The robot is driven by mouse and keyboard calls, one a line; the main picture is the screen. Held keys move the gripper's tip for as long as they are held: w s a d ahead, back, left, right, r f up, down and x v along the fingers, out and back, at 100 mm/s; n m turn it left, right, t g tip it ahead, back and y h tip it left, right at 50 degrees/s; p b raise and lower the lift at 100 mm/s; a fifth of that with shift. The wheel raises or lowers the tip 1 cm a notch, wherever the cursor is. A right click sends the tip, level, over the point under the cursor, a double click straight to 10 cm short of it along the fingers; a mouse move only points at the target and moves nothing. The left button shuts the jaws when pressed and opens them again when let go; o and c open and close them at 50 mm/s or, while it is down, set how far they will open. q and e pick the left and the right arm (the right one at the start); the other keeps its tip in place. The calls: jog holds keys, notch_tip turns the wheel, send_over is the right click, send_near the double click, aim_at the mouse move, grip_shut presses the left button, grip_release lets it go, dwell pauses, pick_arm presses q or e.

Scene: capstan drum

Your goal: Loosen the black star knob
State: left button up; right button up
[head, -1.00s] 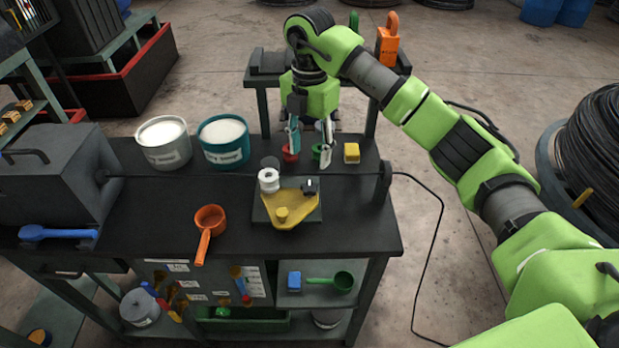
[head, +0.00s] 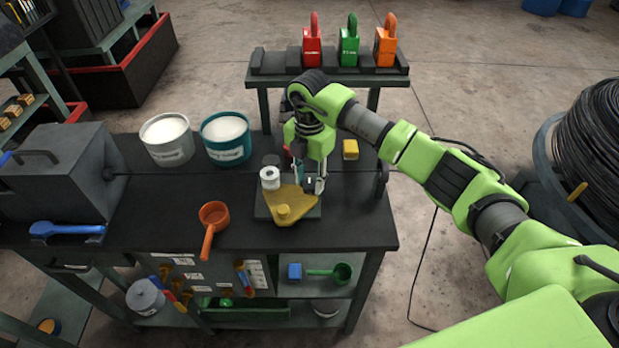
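The black star knob (head: 309,182) is mostly hidden behind my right gripper; only a small dark part shows. It stands on the right part of a yellow plate (head: 290,206), which is fixed on a dark square base on the bench. My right gripper (head: 310,187) comes down from above, with one finger on each side of the knob. Its fingertips are low, close over the plate. I cannot tell whether the fingers touch the knob. A white roller (head: 270,178) stands just left of the gripper. My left gripper is out of view.
An orange ladle (head: 212,218) lies on the bench left of the plate. A white tub (head: 167,140), a teal tub (head: 226,138) and a yellow block (head: 350,150) stand behind. A black pulley (head: 381,180) is at the right edge. Red, green and orange padlocks stand on the rear shelf.

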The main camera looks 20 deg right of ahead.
jog(key=c, duration=0.4)
